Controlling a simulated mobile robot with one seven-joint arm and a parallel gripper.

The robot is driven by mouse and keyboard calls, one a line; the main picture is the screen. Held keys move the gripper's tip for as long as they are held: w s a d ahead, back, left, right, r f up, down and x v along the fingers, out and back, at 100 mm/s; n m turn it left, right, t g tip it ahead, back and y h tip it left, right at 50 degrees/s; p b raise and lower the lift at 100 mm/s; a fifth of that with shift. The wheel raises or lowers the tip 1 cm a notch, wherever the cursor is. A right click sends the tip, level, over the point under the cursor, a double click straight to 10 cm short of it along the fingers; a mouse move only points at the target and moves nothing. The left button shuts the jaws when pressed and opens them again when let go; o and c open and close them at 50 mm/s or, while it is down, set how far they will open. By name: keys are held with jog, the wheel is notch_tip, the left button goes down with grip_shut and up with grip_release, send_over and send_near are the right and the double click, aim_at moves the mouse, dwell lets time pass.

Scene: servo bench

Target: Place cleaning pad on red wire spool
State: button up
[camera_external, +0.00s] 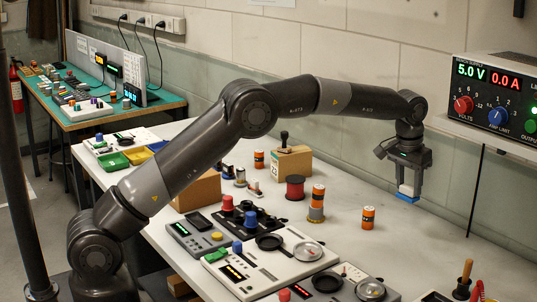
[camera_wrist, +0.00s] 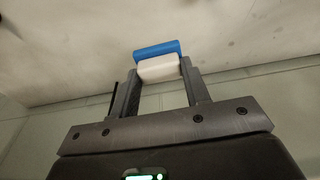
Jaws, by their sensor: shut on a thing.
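My gripper (camera_external: 407,184) is shut on the cleaning pad (camera_external: 408,194), a white block with a blue face. It holds the pad above the right part of the bench, blue side down. In the wrist view the pad (camera_wrist: 158,62) sits between the two fingers of my gripper (camera_wrist: 160,78). The red wire spool (camera_external: 295,187) stands upright on the bench in the middle, in front of a cardboard box and well to the left of my gripper. The spool does not show in the wrist view.
An orange battery (camera_external: 368,217) stands below and left of my gripper. A cardboard box (camera_external: 293,163) with a joystick is behind. Panels with knobs fill the front. The bench's right side is mostly clear.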

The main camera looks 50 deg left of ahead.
jog(key=shift+s+d+r, duration=0.4)
jog(key=shift+d, duration=0.1)
jog(key=shift+s+a+r, duration=0.1)
jog(key=s+a+r, duration=0.3)
jog(key=s+a, duration=0.3)
jog(key=a, duration=0.6)
jog(key=s+a+r, duration=0.3)
jog(key=s+a, duration=0.3)
jog(key=a, duration=0.6)
send_near(297, 178)
jog(key=shift+w+d+f, duration=0.15)
jog(key=shift+w+d, duration=0.15)
jog(key=shift+d, duration=0.15)
jog(key=shift+w+a+f, duration=0.15)
jog(key=shift+a+f, duration=0.15)
jog(key=shift+a, duration=0.15)
jog(key=shift+f, duration=1.95)
jog(key=shift+f, duration=0.15)
jog(key=o, duration=0.9)
